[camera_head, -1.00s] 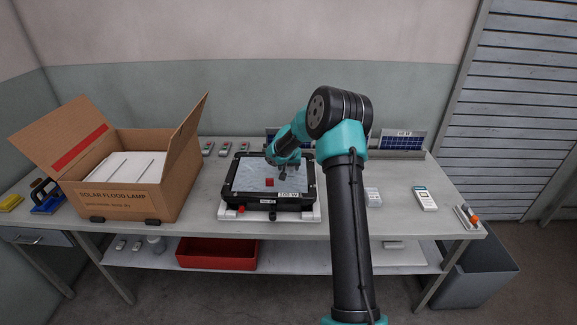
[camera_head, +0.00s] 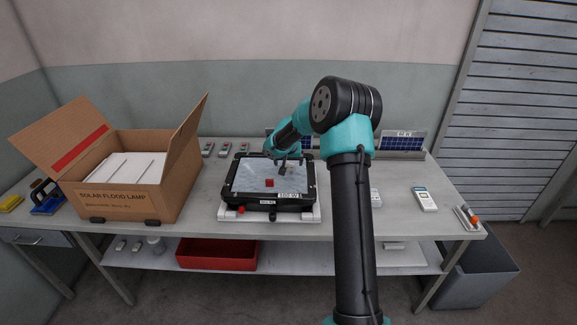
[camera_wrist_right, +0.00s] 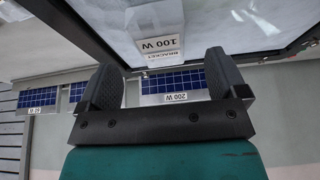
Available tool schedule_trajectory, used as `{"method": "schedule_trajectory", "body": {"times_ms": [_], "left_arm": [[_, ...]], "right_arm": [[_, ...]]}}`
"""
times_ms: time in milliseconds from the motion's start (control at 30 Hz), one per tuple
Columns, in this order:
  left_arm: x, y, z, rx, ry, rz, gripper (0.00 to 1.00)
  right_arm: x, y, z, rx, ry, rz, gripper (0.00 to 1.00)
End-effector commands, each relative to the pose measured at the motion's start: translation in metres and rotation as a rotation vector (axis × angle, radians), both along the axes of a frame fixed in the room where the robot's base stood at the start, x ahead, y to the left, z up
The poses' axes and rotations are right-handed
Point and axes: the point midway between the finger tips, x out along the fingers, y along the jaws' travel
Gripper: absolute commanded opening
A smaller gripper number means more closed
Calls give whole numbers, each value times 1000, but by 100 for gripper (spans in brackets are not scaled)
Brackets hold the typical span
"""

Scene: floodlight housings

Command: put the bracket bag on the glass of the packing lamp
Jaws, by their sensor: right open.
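The packing lamp (camera_head: 240,199), a black-framed floodlight with pale glass and a red square on it, lies face up on a white stand in mid-table. Its rim and glass also fill the top of the right wrist view (camera_wrist_right: 85,25). The clear bracket bag (camera_wrist_right: 157,20), labelled "BRACKET 100 W", shows there over the glass, its label end overlapping the dark rim. My right gripper (camera_head: 283,168) is above the lamp's far right part; its fingers (camera_wrist_right: 165,85) are apart with nothing between them. In the head view the gripper largely hides the bag. My left gripper is not in view.
An open carton (camera_head: 125,203) stands left of the lamp. Solar panels (camera_head: 402,141) line the back of the table. A red tray (camera_head: 217,262) sits on the lower shelf.

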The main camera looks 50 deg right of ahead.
Motion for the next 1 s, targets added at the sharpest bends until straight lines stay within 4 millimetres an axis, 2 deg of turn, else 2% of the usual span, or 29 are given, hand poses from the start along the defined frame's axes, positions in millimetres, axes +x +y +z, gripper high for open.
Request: {"method": "schedule_trajectory", "body": {"times_ms": [100,600,800,1000], "left_arm": [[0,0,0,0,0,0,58],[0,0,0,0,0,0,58],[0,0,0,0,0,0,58],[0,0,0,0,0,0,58]], "right_arm": [[-6,7,24,-2,-3,0,91],[-29,33,108,-1,-1,0,91],[-34,38,121,0,0,0,91],[-34,38,122,1,1,0,91]]}}
